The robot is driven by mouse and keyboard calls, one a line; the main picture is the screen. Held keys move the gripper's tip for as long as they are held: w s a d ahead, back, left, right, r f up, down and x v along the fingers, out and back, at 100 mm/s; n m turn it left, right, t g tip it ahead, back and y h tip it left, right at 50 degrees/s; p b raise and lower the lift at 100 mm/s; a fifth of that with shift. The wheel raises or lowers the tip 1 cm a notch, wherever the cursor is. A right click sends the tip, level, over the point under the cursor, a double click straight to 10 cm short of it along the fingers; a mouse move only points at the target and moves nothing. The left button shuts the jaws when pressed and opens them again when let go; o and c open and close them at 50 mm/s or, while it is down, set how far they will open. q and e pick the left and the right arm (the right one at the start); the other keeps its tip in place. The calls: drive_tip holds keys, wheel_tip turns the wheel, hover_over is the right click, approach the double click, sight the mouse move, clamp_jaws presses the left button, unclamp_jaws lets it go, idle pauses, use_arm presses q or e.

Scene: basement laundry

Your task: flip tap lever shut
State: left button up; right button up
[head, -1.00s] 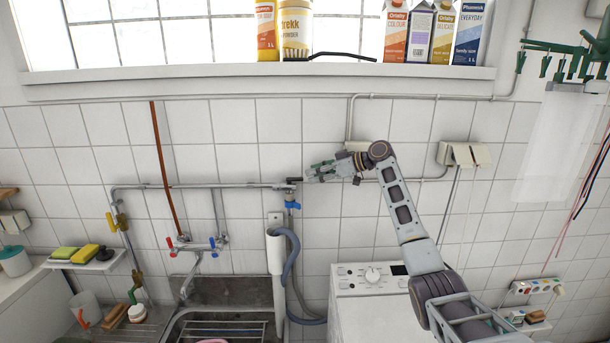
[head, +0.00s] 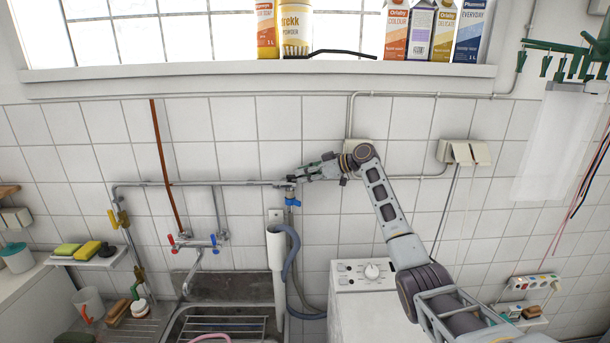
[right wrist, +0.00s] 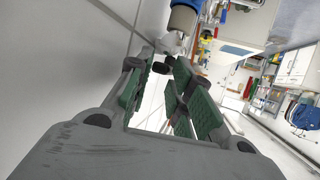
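The wall tap (head: 291,200) with a blue lower part is at the right end of the horizontal wall pipe, above the grey hose. Its dark lever is largely hidden by my gripper in the head view. My right gripper (head: 301,174) is at the tap, reaching in from the right. In the right wrist view the tap (right wrist: 184,18) shows just beyond the fingertips. A small dark piece (right wrist: 162,68), probably the lever's end, appears between the open green-padded fingers (right wrist: 158,72); I cannot tell whether they touch it. My left gripper is not in view.
Below are a white standpipe (head: 276,250) with the grey hose (head: 293,255) and a white washing machine (head: 365,310). A mixer tap (head: 198,246) hangs over the sink at left. Cartons stand on the window sill (head: 200,78) above.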

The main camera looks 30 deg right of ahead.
sight(292, 177)
clamp_jaws()
drive_tip(key=shift+s+a+m+t+h, duration=0.15)
drive_tip(key=shift+s+m+t+h, duration=0.1)
drive_tip(key=shift+m+t+h, duration=0.2)
drive_tip(key=shift+s+a+r+m+t+h+p, duration=0.1)
drive_tip(key=shift+s+a+m+t+h+p, duration=0.35)
drive_tip(key=shift+m+h, duration=1.05)
drive_tip(key=shift+s+a+r+m+t+h+p, duration=0.15)
drive_tip(key=shift+a+m+t+h+p, duration=0.45)
drive_tip(key=shift+m+h, duration=0.9)
drive_tip(key=shift+s+a+r+m+t+h+p, duration=0.1)
drive_tip(key=shift+s+a+m+t+h+p, duration=0.5)
drive_tip(key=shift+m+h, duration=0.85)
drive_tip(key=shift+w+a+m+g+h, duration=0.2)
drive_tip(key=shift+a+m+g+h, duration=0.35)
drive_tip(key=shift+m+h, duration=0.6)
drive_tip(key=shift+w+a+m+g+h, duration=0.15)
drive_tip(key=shift+a+m+g+h, duration=0.45)
drive_tip(key=shift+h, duration=0.85)
drive_tip(key=shift+w+a+f+m+g+h+b, duration=0.1)
drive_tip(key=shift+a+m+g+h+b, duration=0.15)
drive_tip(key=shift+m+h, duration=0.35)
drive_tip(key=shift+w+a+r+m+g+h+b, duration=0.1)
drive_tip(key=shift+a+m+g+h+b, duration=0.15)
drive_tip(key=shift+m+h, duration=0.25)
drive_tip(key=shift+w+a+f+m+g+h+b, duration=0.15)
drive_tip(key=shift+a+m+g+h, duration=0.15)
drive_tip(key=shift+m+h, duration=0.3)
drive_tip(key=shift+m+g+h, duration=0.3)
drive_tip(key=shift+m+g, duration=0.25)
